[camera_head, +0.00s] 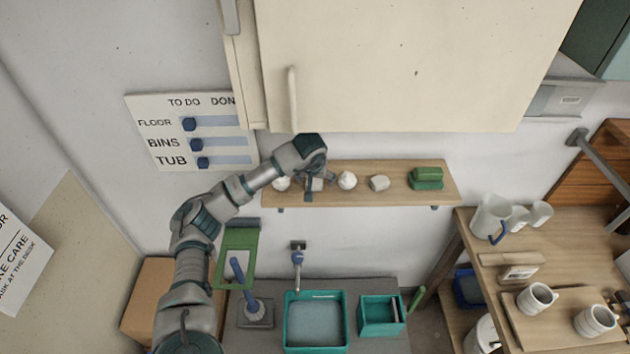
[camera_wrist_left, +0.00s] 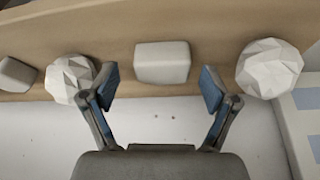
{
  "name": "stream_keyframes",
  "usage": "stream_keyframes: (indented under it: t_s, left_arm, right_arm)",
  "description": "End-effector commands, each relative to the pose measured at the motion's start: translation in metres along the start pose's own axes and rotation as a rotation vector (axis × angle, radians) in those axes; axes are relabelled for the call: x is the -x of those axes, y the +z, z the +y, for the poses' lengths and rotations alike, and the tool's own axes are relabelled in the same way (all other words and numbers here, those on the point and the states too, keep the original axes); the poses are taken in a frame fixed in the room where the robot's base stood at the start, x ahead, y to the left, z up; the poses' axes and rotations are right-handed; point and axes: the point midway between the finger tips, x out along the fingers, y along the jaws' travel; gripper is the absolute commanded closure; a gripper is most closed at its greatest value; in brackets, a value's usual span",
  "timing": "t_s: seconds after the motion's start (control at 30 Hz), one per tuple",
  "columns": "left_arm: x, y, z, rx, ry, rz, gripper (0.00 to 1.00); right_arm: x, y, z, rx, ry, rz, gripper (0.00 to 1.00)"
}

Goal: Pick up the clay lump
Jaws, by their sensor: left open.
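My left gripper (camera_head: 313,180) is open at the front of the wooden wall shelf (camera_head: 400,198). In the left wrist view, the gap between its fingers (camera_wrist_left: 160,88) faces a smooth pale block (camera_wrist_left: 162,62); neither finger visibly touches it. The gripper partly hides this block in the head view. Two faceted white lumps flank it: one (camera_head: 347,180), at the left in the wrist view (camera_wrist_left: 69,79), lies close behind a fingertip, and another (camera_head: 281,184) shows at the wrist view's right (camera_wrist_left: 269,68). Which piece is the clay lump I cannot tell for certain.
A grey block (camera_head: 379,183) and stacked green blocks (camera_head: 426,179) lie farther right on the shelf. A cream cupboard (camera_head: 400,65) hangs above. Below are a teal basin (camera_head: 315,322) and a tap (camera_head: 297,257). A table (camera_head: 560,270) with mugs stands right.

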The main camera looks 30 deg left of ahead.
Motion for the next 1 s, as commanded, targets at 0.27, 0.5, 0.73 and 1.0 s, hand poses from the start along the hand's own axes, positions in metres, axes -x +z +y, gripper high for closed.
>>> stream_keyframes:
  t_s: [0.27,0.5,0.73,1.0]
  left_arm:
    - [-0.001,0.000,-0.001,0.001,0.001,0.002,0.29]
    - [-0.001,0.000,0.000,0.001,0.001,0.001,0.79]
    - [-0.001,0.000,0.001,0.001,0.001,0.001,0.80]
    - [0.015,-0.001,0.000,0.000,0.001,0.003,0.80]
  right_arm:
    - [0.000,0.000,0.000,-0.001,0.000,0.000,0.60]
    - [0.000,-0.001,-0.001,-0.001,-0.001,0.001,0.60]
    - [0.000,-0.001,-0.001,-0.001,-0.001,0.001,0.60]
    - [-0.010,0.001,-0.001,-0.001,-0.001,0.001,0.60]
